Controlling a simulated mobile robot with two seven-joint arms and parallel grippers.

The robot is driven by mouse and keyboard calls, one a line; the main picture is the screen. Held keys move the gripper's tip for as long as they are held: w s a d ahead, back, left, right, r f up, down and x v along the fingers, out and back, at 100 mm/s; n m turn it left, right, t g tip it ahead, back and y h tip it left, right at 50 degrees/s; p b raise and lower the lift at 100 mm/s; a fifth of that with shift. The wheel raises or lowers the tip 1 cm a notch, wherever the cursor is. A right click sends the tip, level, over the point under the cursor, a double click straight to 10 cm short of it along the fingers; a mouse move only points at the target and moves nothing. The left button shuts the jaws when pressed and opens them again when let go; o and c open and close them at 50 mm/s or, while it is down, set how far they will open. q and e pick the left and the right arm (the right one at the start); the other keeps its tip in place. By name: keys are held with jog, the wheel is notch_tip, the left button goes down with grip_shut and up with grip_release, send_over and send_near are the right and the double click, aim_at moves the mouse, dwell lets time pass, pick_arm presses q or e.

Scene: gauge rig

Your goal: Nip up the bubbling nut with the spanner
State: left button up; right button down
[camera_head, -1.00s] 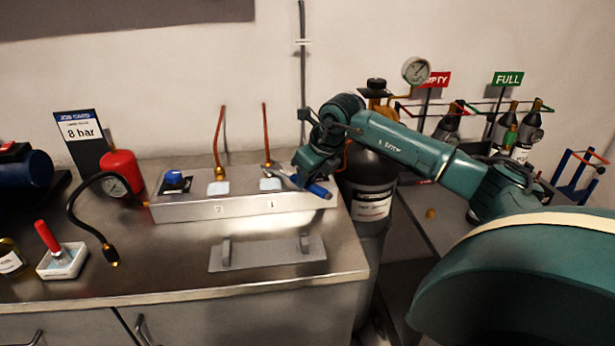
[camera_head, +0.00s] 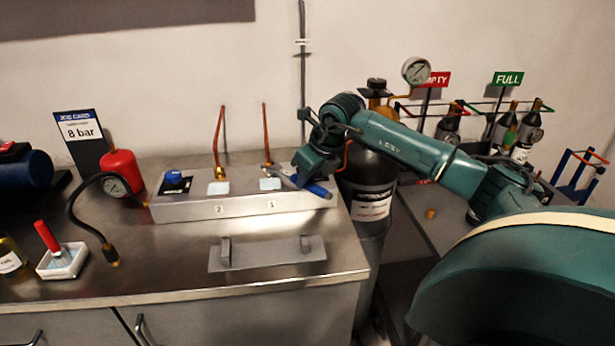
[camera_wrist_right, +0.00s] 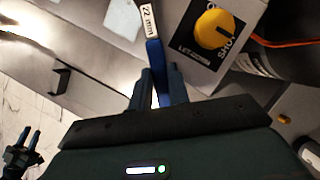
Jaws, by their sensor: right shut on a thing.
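My right gripper (camera_head: 316,180) is shut on the blue handle of the spanner (camera_head: 321,191), at the right end of the metal block (camera_head: 245,207). The spanner's grey end points left toward the brass nut (camera_head: 267,166) at the foot of the copper pipe marked 1; I cannot tell whether it touches. In the right wrist view the spanner (camera_wrist_right: 153,50) has a "22 mm" tag and sits between the fingers (camera_wrist_right: 160,88). A second brass nut (camera_head: 220,174) is under the pipe marked 2. No bubbles can be made out. My left gripper (camera_wrist_right: 28,138) shows open and empty in the right wrist view.
A grey holder (camera_head: 267,256) lies in front of the block. A gauge with black hose (camera_head: 75,208), red-handled brush in a white dish (camera_head: 62,262) and job card (camera_head: 80,135) stand left. A yellow knob (camera_wrist_right: 212,29) and dark cylinder (camera_head: 371,200) are close to my right gripper.

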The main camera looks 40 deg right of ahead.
aim_at(318, 191)
jog(key=shift+a, duration=0.1)
jog(key=shift+a+m+h+p, duration=0.35)
jog(key=shift+a+m+h, duration=0.15)
jog(key=shift+a+m, duration=0.8)
jog(key=shift+d+n+y+b, duration=0.35)
jog(key=shift+d+n+y, duration=0.05)
jog(key=shift+d+n, duration=0.65)
jog(key=shift+s, duration=0.1)
jog(key=shift+s+d+b, duration=0.1)
jog(key=shift+s+b, duration=0.35)
jog(key=shift+s, duration=0.6)
jog(key=shift+s+d+b, duration=0.1)
jog(key=shift+s+b, duration=0.65)
jog(key=shift+s, duration=0.55)
jog(key=shift+r, duration=0.2)
